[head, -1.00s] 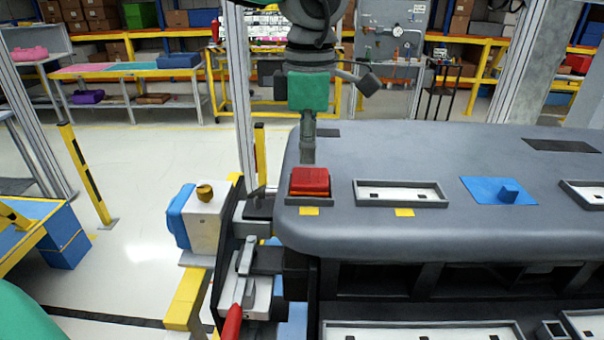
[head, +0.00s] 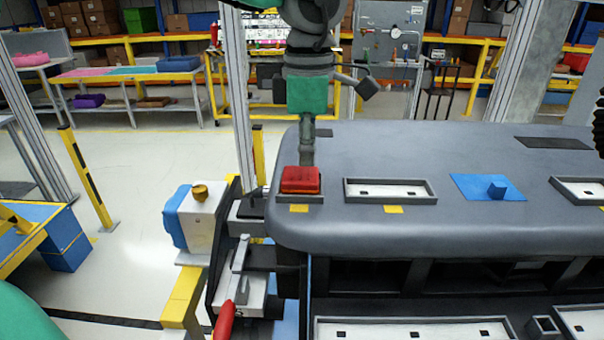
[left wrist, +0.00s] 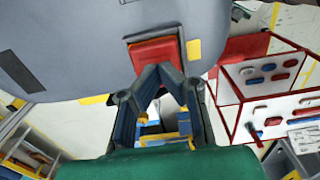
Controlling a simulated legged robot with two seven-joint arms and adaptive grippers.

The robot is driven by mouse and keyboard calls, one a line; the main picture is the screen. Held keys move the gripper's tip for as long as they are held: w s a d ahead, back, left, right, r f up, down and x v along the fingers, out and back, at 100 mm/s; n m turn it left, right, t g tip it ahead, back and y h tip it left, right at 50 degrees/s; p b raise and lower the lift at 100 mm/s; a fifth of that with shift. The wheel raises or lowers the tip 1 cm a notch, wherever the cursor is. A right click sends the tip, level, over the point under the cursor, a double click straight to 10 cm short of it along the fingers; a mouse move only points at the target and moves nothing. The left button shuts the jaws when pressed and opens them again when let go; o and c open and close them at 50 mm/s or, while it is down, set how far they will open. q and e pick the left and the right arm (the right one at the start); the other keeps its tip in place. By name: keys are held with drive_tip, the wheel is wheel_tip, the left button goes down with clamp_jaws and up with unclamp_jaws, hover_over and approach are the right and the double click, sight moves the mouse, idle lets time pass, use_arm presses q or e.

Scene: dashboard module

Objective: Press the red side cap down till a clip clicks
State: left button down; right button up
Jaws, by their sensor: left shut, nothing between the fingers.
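The red side cap (head: 300,180) sits in a dark square frame at the left end of the grey dashboard (head: 420,222). In the head view its red body stands above the frame's rim. My left gripper (head: 307,160) points down close behind the cap. In the left wrist view its fingertips (left wrist: 158,70) are together, empty, at the near edge of the cap (left wrist: 157,53). I cannot tell whether they touch it. No clip shows. My right gripper is not in view; a dark ribbed part shows at the head view's right edge.
To the right of the cap are a white tray-like recess (head: 391,191) and a blue plate with a knob (head: 488,187). A red-handled clamp (head: 226,315) and a white-and-blue block (head: 194,220) stand left of the dashboard. Open floor lies further left.

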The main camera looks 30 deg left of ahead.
sight(298, 173)
use_arm(q)
drive_tip(key=shift+d, duration=0.55)
drive_tip(key=shift+a+f, duration=0.15)
drive_tip(key=shift+a, duration=0.05)
drive_tip(key=a, duration=0.1)
drive_tip(key=a+f, duration=0.1)
drive_tip(key=a, duration=0.1)
drive_tip(key=shift+a, duration=0.35)
drive_tip(key=shift+f, duration=0.1)
drive_tip(key=d, duration=0.3)
drive_tip(key=shift+d, duration=0.4)
drive_tip(key=shift+a, duration=0.25)
drive_tip(key=shift+a+f, duration=0.3)
drive_tip(key=shift+a, duration=0.45)
drive_tip(key=shift+a+f, duration=0.25)
drive_tip(key=shift+a, duration=0.5)
drive_tip(key=shift+s+d, duration=0.1)
drive_tip(key=shift+d, duration=0.8)
drive_tip(key=shift+d+f, duration=0.15)
drive_tip(key=shift+d, duration=0.35)
drive_tip(key=shift+a+f+b, duration=0.2)
drive_tip(key=shift+a+b, duration=0.1)
drive_tip(key=shift+a, duration=0.15)
drive_tip(key=shift+a+f, duration=0.1)
drive_tip(key=shift+a, duration=0.3)
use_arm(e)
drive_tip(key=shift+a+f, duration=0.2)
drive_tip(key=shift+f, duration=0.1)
